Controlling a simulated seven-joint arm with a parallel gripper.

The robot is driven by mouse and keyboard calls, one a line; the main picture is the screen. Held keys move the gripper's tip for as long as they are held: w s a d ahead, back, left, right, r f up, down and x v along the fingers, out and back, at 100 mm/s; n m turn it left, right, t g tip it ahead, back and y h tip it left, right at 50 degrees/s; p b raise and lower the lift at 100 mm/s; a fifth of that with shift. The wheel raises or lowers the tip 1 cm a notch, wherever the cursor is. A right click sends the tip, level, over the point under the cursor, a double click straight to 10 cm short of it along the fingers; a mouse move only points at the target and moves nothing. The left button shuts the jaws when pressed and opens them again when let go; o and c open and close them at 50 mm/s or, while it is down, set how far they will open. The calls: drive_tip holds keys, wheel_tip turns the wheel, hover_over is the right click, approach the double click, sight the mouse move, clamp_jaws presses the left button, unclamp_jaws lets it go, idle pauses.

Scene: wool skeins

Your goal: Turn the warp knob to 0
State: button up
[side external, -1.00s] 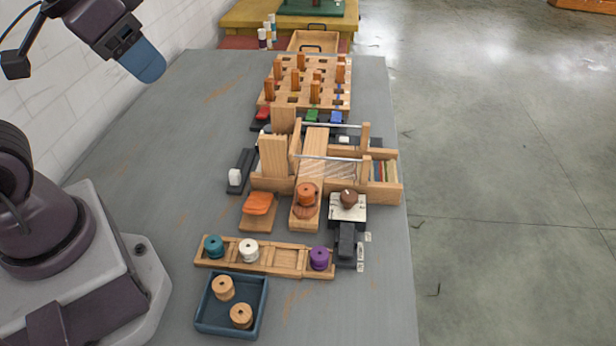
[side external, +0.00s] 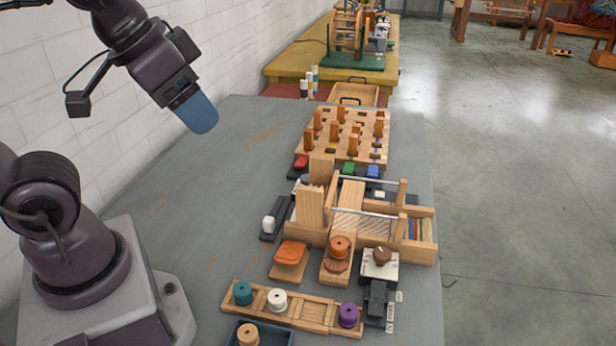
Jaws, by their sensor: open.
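The small brown knob (side external: 382,255) sits on a white plate (side external: 376,268), at the front right of the wooden loom (side external: 412,249). I take it to be the warp knob. Its pointer and any marks on the plate are too small to read. My gripper (side external: 197,114), with a blue finger end, hangs high at the upper left, far from the knob. It is open and touches nothing. The finger gap is hidden from this side.
An orange pad on a block (side external: 290,253) and an orange spool (side external: 340,246) stand left of the knob. A rack (side external: 293,309) with several spools and a blue tray (side external: 232,328) lie in front. A peg board (side external: 345,143) stands behind. The grey table's left part is clear.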

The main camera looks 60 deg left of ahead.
wheel_tip(320, 180, down, 2)
drive_tip(key=w+a+g, duration=0.1)
drive_tip(key=n+g+h, duration=0.5)
drive_tip(key=n, duration=1.2)
hover_over(307, 177)
drive_tip(key=a, duration=0.5)
wheel_tip(307, 177, down, 18)
drive_tip(key=shift+m+y, duration=0.3)
drive_tip(key=x, duration=1.2)
drive_tip(key=shift+w+d+f, duration=0.1)
drive_tip(key=shift+w, duration=0.1)
drive_tip(key=c, duration=0.9)
